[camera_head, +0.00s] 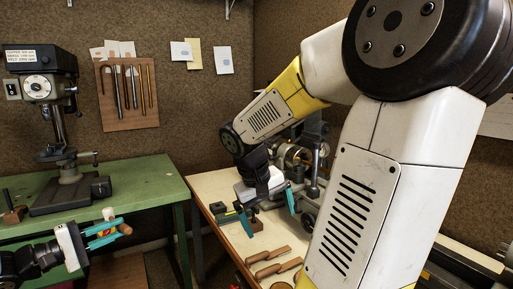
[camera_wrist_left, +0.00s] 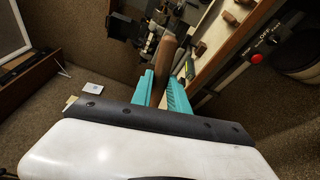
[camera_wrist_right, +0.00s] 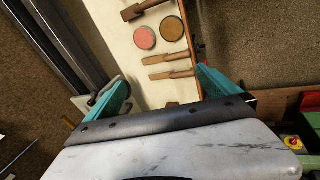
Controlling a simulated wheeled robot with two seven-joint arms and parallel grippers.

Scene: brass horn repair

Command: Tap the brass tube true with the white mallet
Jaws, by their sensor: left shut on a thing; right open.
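My left gripper (camera_head: 103,236) is shut on the brown handle of the white mallet at the far left. The mallet's pale head (camera_head: 109,213) shows just above the fingers. In the left wrist view the brown handle (camera_wrist_left: 164,55) stands between the teal fingers. My right gripper (camera_head: 268,211) is open above the pale-topped bench; its spread fingers also show in the right wrist view (camera_wrist_right: 160,90) with nothing between them. A brass-coloured round part (camera_head: 291,157) shows on the machine behind the right gripper. My right arm hides much there, and I cannot tell whether this is the brass tube.
The pale bench (camera_head: 213,186) holds wooden-handled tools (camera_head: 268,262), a pink round tin (camera_wrist_right: 144,37) and a brownish round tin (camera_wrist_right: 172,28). A green bench (camera_head: 150,180) at left carries a drill press (camera_head: 70,190). A gap separates the benches.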

